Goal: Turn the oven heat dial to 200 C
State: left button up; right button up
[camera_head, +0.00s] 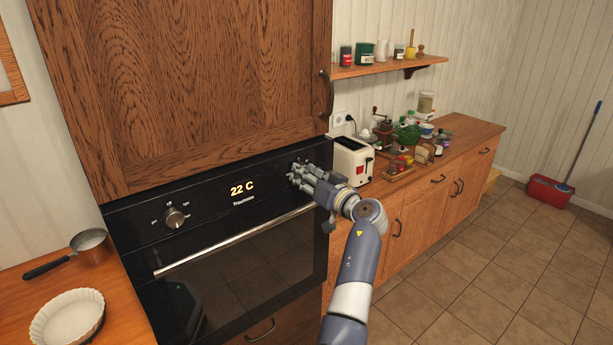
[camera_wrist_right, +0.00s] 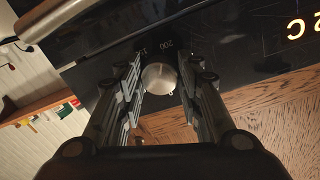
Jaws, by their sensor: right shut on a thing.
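The black oven panel holds a left knob (camera_head: 175,217), an orange display (camera_head: 242,188) reading "22 C", and a heat dial at its right end. In the head view my right gripper (camera_head: 299,174) covers most of that dial. In the right wrist view the round silver dial (camera_wrist_right: 159,78) sits between the two fingers of the right gripper (camera_wrist_right: 160,70), which is shut on it. A printed "200" and part of another number show on the panel beside the dial. The dial's exact setting is unclear. My left gripper is not in view.
The oven handle (camera_head: 235,240) runs below the panel, and a wooden cupboard (camera_head: 190,90) hangs above. A white toaster (camera_head: 353,160) stands on the counter right of the oven. A saucepan (camera_head: 92,245) and a white fluted dish (camera_head: 68,318) are on the left counter.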

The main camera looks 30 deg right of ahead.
jog(key=shift+f, duration=0.15)
jog(key=o, duration=1.1)
jog(key=shift+s, duration=0.1)
jog(key=s, duration=1.1)
jog(key=shift+s+d+r, duration=0.1)
jog(key=shift+s+r, duration=0.15)
jog(key=shift+s, duration=0.15)
